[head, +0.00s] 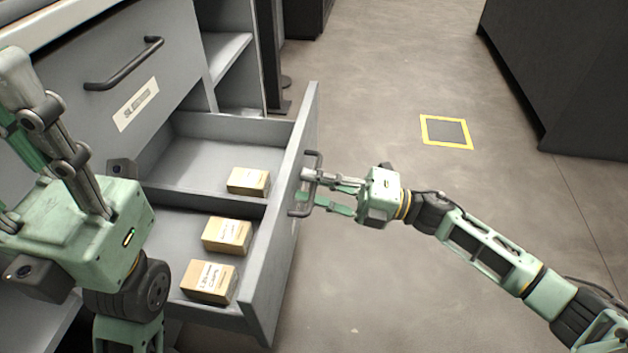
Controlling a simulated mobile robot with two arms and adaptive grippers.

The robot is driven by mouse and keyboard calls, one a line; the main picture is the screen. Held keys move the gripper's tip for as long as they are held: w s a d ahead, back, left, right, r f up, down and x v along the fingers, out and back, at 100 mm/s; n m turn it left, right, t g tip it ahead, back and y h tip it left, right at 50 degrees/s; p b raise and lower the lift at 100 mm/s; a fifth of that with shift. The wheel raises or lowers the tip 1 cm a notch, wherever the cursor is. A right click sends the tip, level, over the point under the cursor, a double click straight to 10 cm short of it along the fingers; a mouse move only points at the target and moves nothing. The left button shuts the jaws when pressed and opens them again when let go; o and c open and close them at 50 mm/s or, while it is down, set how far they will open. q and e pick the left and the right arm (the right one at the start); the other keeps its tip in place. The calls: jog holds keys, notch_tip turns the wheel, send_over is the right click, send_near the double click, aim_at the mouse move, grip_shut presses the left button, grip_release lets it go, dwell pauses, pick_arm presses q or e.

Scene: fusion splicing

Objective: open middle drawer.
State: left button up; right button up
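The middle drawer (291,230) is pulled well out below a shut upper drawer (185,35). Its dark bar handle (316,158) is on the outer face of its front. My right gripper (306,186) is at this handle, its two fingers apart with a gap between them and their tips at the bar. Whether they touch the bar is hard to tell. My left gripper (15,95) is at the left, in front of the cabinet, fingers pointing up and away from the handle. Its fingertips are partly cut off and overlap, and nothing shows in them.
Inside the open drawer are three small labelled cardboard boxes (248,181) and a divider. An open shelf (228,55) is beside the upper drawer. A yellow-framed floor mark (446,132) lies on clear floor, with a dark cabinet (565,75) at the right.

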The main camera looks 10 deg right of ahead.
jog(key=v, duration=1.2)
dwell(0.4)
